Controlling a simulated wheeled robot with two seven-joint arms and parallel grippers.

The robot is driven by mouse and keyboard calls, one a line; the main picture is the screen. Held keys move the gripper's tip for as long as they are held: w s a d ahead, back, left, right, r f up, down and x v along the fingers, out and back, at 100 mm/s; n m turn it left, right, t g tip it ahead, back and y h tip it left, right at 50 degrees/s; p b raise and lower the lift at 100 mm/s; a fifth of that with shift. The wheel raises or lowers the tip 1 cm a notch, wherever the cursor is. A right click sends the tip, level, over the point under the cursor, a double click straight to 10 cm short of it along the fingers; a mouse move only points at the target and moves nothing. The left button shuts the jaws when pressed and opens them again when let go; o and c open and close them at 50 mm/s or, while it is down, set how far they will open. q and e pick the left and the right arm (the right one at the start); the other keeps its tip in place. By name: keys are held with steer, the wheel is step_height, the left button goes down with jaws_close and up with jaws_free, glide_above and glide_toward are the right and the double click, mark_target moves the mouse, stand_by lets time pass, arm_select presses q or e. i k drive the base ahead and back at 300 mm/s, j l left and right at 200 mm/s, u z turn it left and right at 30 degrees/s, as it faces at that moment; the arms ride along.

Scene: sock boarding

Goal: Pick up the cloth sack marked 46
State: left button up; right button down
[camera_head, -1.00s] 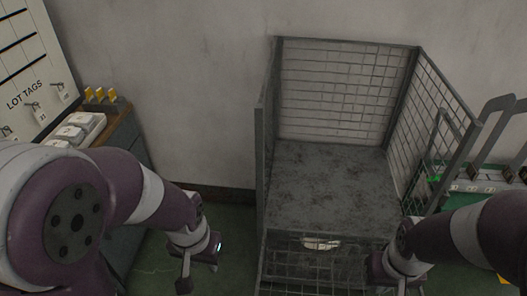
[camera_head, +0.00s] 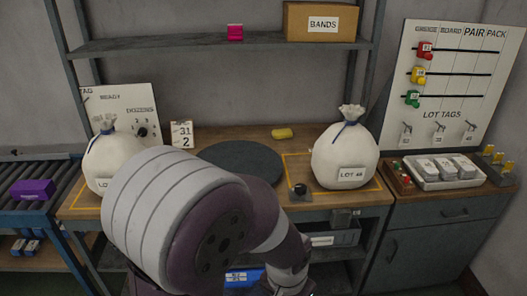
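A white cloth sack (camera_head: 345,153) tied with a blue band stands upright on the right of the wooden bench; its small label appears to read LOT 46. A second, similar sack (camera_head: 112,155) stands at the bench's left end; my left arm hides part of it and the number on its label. My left arm crosses the lower middle of the view in front of the bench, its wrist at the bottom edge, apart from both sacks. The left gripper's fingers are out of frame. My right arm and gripper do not show.
A dark round disc (camera_head: 240,164) lies mid-bench, with a yellow item (camera_head: 282,133) behind it and a small black-topped object (camera_head: 299,190) left of the right sack. A shelf (camera_head: 190,43) runs above. A cabinet (camera_head: 428,238) with a white tray (camera_head: 447,184) stands at right, a conveyor (camera_head: 30,207) at left.

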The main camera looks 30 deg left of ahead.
mark_target(346, 156)
steer(key=u, duration=0.6)
steer(key=i+l+u, duration=0.1)
steer(key=u, duration=0.35)
steer(key=i+l+u, duration=0.25)
steer(key=u, duration=0.2)
steer(key=i, duration=0.05)
